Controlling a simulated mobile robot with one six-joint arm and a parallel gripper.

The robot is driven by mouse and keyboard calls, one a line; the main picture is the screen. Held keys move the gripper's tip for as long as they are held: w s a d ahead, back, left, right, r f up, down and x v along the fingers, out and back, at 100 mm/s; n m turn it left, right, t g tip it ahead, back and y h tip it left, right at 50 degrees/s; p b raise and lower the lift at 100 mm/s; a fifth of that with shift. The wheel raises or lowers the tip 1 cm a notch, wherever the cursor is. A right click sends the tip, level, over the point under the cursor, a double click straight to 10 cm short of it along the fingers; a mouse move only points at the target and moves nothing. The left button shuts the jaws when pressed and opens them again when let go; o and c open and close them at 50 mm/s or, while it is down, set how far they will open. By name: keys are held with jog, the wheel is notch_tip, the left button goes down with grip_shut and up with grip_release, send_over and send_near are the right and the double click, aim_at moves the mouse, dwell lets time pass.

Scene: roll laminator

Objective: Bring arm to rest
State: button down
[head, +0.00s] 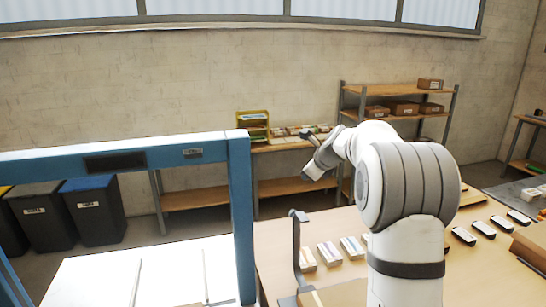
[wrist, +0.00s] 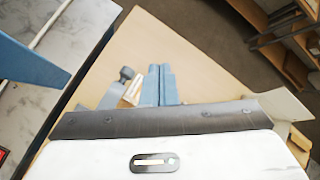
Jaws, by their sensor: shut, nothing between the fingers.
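My arm (head: 407,200) rises at the right of the head view and reaches left over the wooden table. Its end is held in the air beside the laminator's blue frame, apart from the table. My gripper (wrist: 159,68) shows in the wrist view as two blue fingers side by side, shut with nothing between them. In the head view the fingers are too small to make out clearly. The blue frame (head: 242,210) of the roll laminator stands at the left, over a white bed (head: 165,270). Part of the blue frame also shows in the wrist view (wrist: 30,62).
The wooden table (head: 285,240) holds a grey post (head: 297,250), several small boxes (head: 328,254) and several black devices (head: 463,236). Bins (head: 95,210) stand behind the laminator. A shelf (head: 395,88) and a bench (head: 280,187) line the back wall.

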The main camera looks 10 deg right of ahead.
jog(key=s+a+n+g+b, duration=0.1)
jog(key=s+a+n, duration=0.1)
jog(key=s+n, duration=0.35)
jog(key=s+a+n+b, duration=0.1)
jog(key=s+a+n, duration=0.15)
jog(key=s, duration=0.55)
jog(key=s+f+n+g+h+b, duration=0.1)
jog(key=s+f+n, duration=0.3)
jog(key=s, duration=0.6)
jog(key=s+a+f+n+g+h+b, duration=0.1)
jog(key=s+f+n, duration=0.3)
jog(key=s+n, duration=0.4)
jog(key=s+f+n+g+b, duration=0.1)
jog(key=s+f+n+b, duration=0.2)
jog(key=s, duration=1)
jog(key=f+n, duration=0.1)
jog(key=n, duration=0.2)
jog(key=shift+s+a+f+g+h, duration=0.3)
jog(key=shift+f+g+h, duration=0.1)
